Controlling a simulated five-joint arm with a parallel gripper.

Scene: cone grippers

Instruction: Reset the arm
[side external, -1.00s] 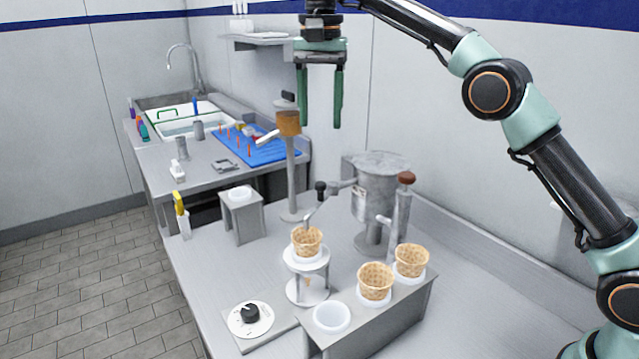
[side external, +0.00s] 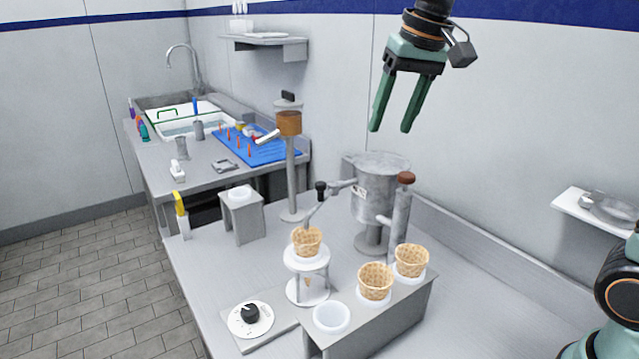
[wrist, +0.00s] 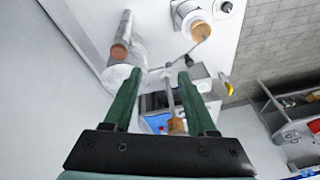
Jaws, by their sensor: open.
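My gripper (side external: 391,128) hangs in the air above the back of the steel counter, high over the metal pot (side external: 372,205). Its two green fingers are apart with nothing between them. In the wrist view my gripper (wrist: 160,78) is also open and empty, with the counter far below. A waffle cone (side external: 307,242) stands in the white round stand (side external: 308,290). Two more waffle cones, one in front (side external: 375,281) and one behind (side external: 411,260), stand in the grey holder block (side external: 385,325), beside an empty white ring (side external: 331,317).
A tall post dispenser (side external: 290,165) and a brown-topped cylinder (side external: 402,215) rise from the counter near the pot. A dial (side external: 250,319) lies at the front. A wall shelf (side external: 595,208) is at the right. The air around the gripper is clear.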

